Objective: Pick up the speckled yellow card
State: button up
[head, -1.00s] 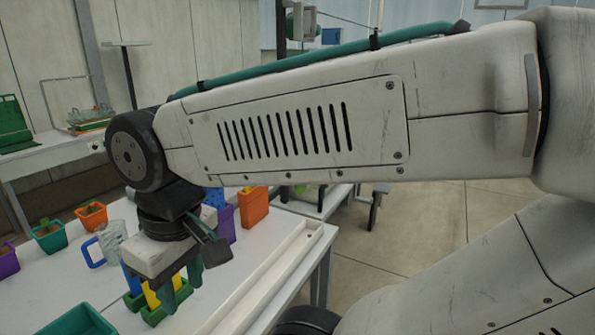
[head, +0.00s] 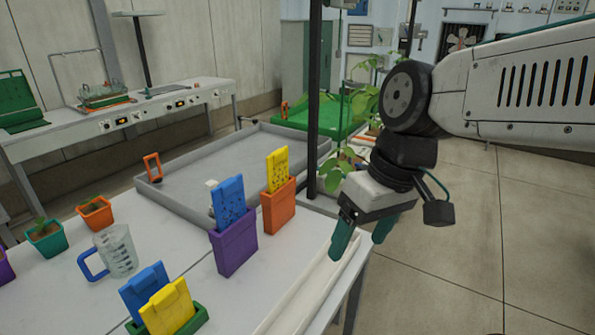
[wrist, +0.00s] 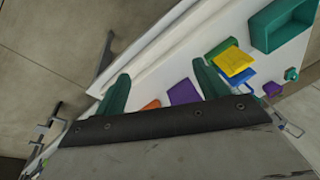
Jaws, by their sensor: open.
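The speckled yellow card (head: 277,170) stands upright in an orange holder (head: 280,207) on the white table, its dotted upper part showing and its lower part hidden inside. A second, plain-looking yellow card (head: 167,308) stands with a blue card (head: 146,292) in a low green holder (head: 190,322) at the front. My gripper (head: 364,236) is open and empty, pointing down by the table's right edge, to the right of the orange holder. In the wrist view my gripper (wrist: 164,88) has the orange holder (wrist: 151,105) between its fingers; the speckled card cannot be made out there.
A purple holder (head: 235,247) with a speckled blue card (head: 230,200) stands close left of the orange one. A measuring jug (head: 117,252) and potted seedlings are at left. A grey tray (head: 270,140) lies behind. A dark post (head: 313,100) rises behind the orange holder.

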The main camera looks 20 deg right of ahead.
jog(key=w+a+n+y, duration=0.3)
jog(key=w+a+y, duration=0.1)
jog(key=w, duration=0.5)
jog(key=n+t+y, duration=0.2)
jog(key=t+y, duration=0.1)
jog(key=t, duration=0.3)
send_near(281, 154)
jog(key=s+a+r, duration=0.1)
jog(key=s+a, duration=0.8)
jog(key=a, duration=0.2)
jog(key=w+d+f+t, duration=0.1)
jog(key=w+d, duration=0.1)
jog(key=w, duration=0.1)
jog(key=w+d+f+t, duration=0.1)
jog(key=w+d, duration=0.1)
jog(key=w, duration=0.1)
jog(key=w+d+f+t+h, duration=0.1)
jog(key=w+d+f, duration=0.1)
jog(key=w, duration=0.2)
jog(key=shift+d, duration=0.2)
jog(key=shift+w+a+f+t, duration=0.15)
jog(key=shift+w+f, duration=0.15)
jog(key=shift+w, duration=0.3)
jog(key=shift+w+a+f+t, duration=0.15)
jog(key=shift+w+f, duration=0.15)
jog(key=shift+w, duration=0.3)
jog(key=x, duration=0.5)
jog(key=shift+w+a, duration=0.25)
jog(key=c, duration=1.3)
